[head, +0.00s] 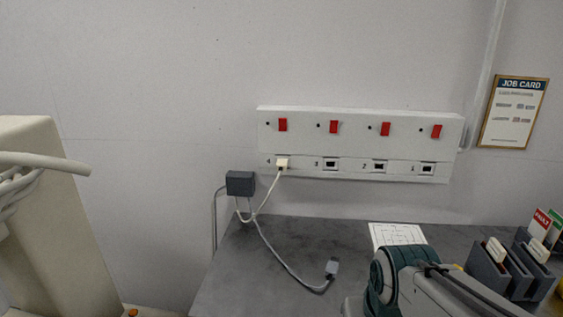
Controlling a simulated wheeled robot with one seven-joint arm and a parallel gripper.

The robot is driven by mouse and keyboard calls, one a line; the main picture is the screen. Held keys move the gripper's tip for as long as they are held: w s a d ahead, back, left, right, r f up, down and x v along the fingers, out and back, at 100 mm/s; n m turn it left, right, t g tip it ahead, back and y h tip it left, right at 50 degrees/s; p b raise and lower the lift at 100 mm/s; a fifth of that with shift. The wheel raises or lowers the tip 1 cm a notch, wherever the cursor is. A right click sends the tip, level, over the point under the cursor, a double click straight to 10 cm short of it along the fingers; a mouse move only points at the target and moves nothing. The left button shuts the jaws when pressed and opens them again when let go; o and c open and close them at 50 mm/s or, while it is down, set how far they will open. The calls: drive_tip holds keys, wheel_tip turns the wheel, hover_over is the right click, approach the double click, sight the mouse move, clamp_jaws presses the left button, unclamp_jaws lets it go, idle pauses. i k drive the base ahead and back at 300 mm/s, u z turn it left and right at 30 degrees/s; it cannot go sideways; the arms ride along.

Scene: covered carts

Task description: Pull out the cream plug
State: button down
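The cream plug (282,163) sits in the leftmost socket, marked 4, of the white socket strip (360,143) on the wall. A pale cable (268,192) hangs from it toward the dark grey box at the counter's left edge. The other sockets on the strip are empty, and a red switch (283,125) is above the plug's socket. My arm shows at the lower right, in front of the counter. My gripper is not in view.
The dark grey box (240,183) is below and left of the plug. A grey connector (332,267) lies on the grey counter (250,275) with its cable. A white sheet (397,234) and dark holders (500,268) with cards are at the right. A cream cabinet (50,220) stands at the left.

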sight(282, 164)
drive_tip(key=z, duration=2.75)
drive_tip(key=k, duration=1)
drive_tip(key=u, duration=1.9)
drive_tip(key=i, duration=0.5)
drive_tip(key=u, duration=0.1)
